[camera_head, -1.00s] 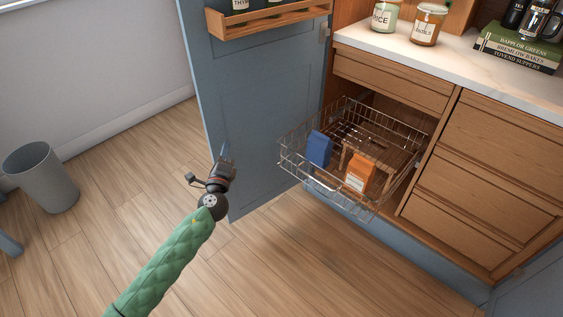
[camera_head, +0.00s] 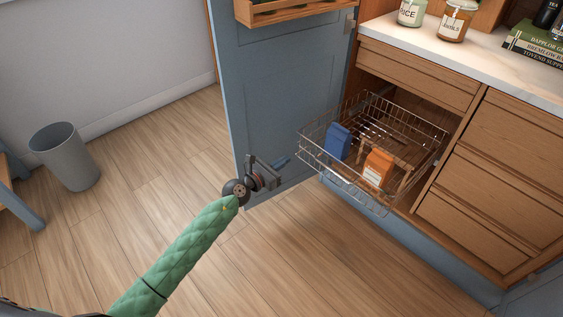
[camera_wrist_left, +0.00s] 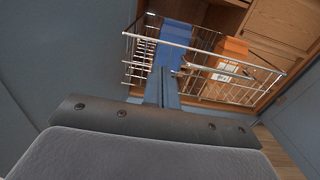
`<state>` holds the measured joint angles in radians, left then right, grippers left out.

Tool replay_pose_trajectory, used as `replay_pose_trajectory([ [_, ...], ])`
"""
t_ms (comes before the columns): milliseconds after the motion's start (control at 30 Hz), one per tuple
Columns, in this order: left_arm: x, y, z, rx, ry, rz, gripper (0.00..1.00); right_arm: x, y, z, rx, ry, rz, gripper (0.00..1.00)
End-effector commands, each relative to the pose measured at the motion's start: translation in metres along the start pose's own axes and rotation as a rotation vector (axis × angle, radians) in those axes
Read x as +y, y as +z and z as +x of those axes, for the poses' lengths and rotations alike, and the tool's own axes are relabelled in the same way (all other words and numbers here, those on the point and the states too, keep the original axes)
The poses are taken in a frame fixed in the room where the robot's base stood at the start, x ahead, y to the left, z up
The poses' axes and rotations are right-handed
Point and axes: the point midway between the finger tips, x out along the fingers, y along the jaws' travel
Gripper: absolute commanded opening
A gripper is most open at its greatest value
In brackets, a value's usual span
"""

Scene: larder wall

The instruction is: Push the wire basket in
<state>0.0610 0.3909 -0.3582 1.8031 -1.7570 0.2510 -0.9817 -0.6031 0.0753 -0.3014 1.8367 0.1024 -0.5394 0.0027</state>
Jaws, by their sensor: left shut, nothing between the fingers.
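The wire basket (camera_head: 343,178) is pulled out of the lower opening of the wooden cabinet, in the right half of the head view. My right gripper is not in view.
An open blue door (camera_head: 285,90) with a wooden rack (camera_head: 290,12) stands left of the basket, close behind my gripper. Drawers (camera_head: 490,180) flank the basket on the right. A grey bin (camera_head: 66,157) stands far left. The floor in front is clear.

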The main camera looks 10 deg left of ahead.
Motion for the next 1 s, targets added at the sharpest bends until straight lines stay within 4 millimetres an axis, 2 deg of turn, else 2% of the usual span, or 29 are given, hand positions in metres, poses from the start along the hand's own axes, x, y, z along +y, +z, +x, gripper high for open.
replay_pose_trajectory([
  [33, 0.000, 0.001, 0.011, -0.002, 0.000, -0.001, 0.00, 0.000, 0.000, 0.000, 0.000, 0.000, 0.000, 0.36],
  [300, 0.001, 0.001, 0.058, -0.002, 0.000, -0.004, 0.00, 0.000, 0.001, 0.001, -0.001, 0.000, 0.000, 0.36],
  [533, 0.000, 0.001, 0.091, -0.002, 0.001, -0.003, 0.00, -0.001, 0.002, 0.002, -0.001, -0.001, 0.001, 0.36],
  [700, 0.000, 0.000, 0.103, -0.001, 0.001, -0.003, 0.00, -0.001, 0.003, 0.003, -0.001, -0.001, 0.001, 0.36],
  [1000, 0.000, 0.000, 0.107, 0.000, 0.001, -0.003, 0.00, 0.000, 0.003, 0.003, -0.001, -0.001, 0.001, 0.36],
])
